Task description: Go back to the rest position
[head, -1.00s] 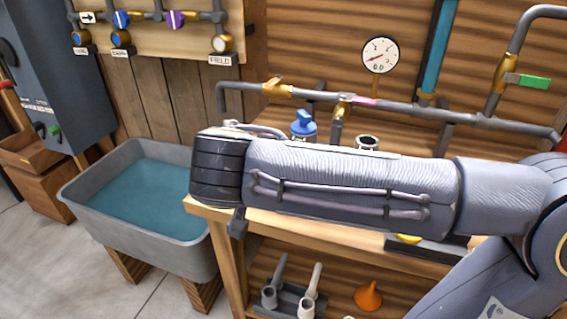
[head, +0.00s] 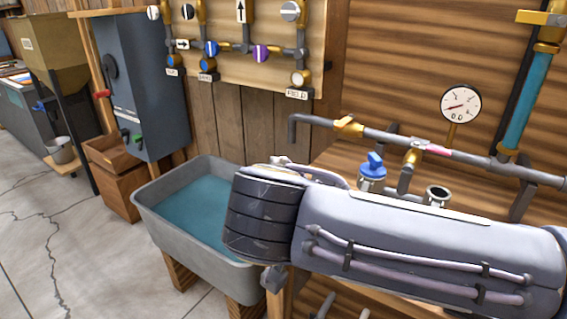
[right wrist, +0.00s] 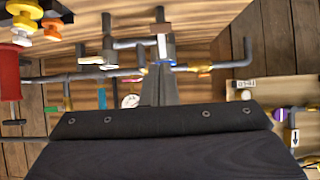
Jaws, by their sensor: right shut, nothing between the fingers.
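My right arm (head: 420,240) reaches across the head view from the right edge, its black-banded end near the middle over the bench front. Its gripper jaws are not visible there. In the right wrist view the dark body of my right gripper fills the bottom, and its narrow fingers (right wrist: 160,92) are together with nothing seen between them. Pipes and the plank wall appear beyond them, upside down. My left gripper is in neither current view.
A grey water basin (head: 150,212) stands left of the bench. Behind my arm are a blue-capped fitting (head: 372,172), an open pipe end (head: 437,193) and a pressure gauge (head: 459,104). A grey cabinet (head: 150,100) hangs left. The floor (head: 60,230) at far left is clear.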

